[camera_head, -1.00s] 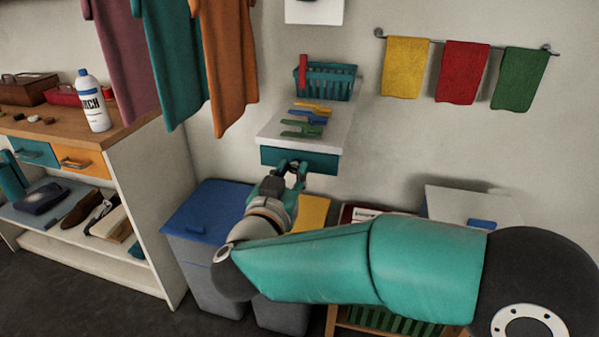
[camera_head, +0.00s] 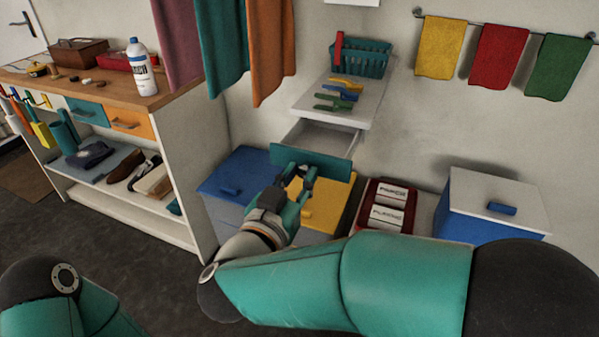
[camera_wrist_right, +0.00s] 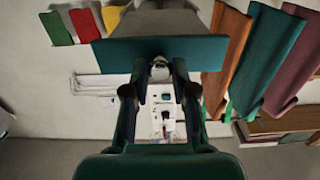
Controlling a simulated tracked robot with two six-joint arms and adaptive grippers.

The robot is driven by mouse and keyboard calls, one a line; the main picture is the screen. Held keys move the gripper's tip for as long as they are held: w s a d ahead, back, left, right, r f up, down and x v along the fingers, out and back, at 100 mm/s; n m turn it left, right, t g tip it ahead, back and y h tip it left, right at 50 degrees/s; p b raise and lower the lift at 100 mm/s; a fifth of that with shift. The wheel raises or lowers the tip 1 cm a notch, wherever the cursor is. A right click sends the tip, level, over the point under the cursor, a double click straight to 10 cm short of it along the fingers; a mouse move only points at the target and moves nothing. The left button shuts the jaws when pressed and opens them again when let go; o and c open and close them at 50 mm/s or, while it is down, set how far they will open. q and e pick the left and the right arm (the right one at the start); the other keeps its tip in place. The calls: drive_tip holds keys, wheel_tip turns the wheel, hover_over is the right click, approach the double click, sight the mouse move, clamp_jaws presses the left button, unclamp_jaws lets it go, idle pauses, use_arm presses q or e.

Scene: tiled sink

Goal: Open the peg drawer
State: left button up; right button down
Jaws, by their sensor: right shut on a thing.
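The peg drawer has a teal front (camera_head: 312,160) and hangs under a white wall shelf (camera_head: 352,100). It is pulled out, and its pale inside (camera_head: 318,135) shows between front and shelf. My right gripper (camera_head: 297,176) is at the front's near face, shut on its handle, which the fingers mostly hide. In the right wrist view the teal drawer front (camera_wrist_right: 160,50) lies just beyond the fingertips of my right gripper (camera_wrist_right: 160,68). Of my left arm only a teal link shows at the lower left; its gripper is out of view.
Several coloured pegs (camera_head: 343,90) and a teal basket (camera_head: 362,58) sit on the shelf. Below are a blue-lidded bin (camera_head: 235,172), a yellow-lidded bin (camera_head: 335,188) and a red crate (camera_head: 372,205). Hanging clothes (camera_head: 222,40) and a wooden-topped cabinet (camera_head: 180,85) are left.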

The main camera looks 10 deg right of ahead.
drive_tip(key=c, duration=1)
unclamp_jaws()
drive_tip(key=shift+o, duration=0.2)
drive_tip(key=shift+w, duration=0.1)
wheel_tip(320, 180, up, 10)
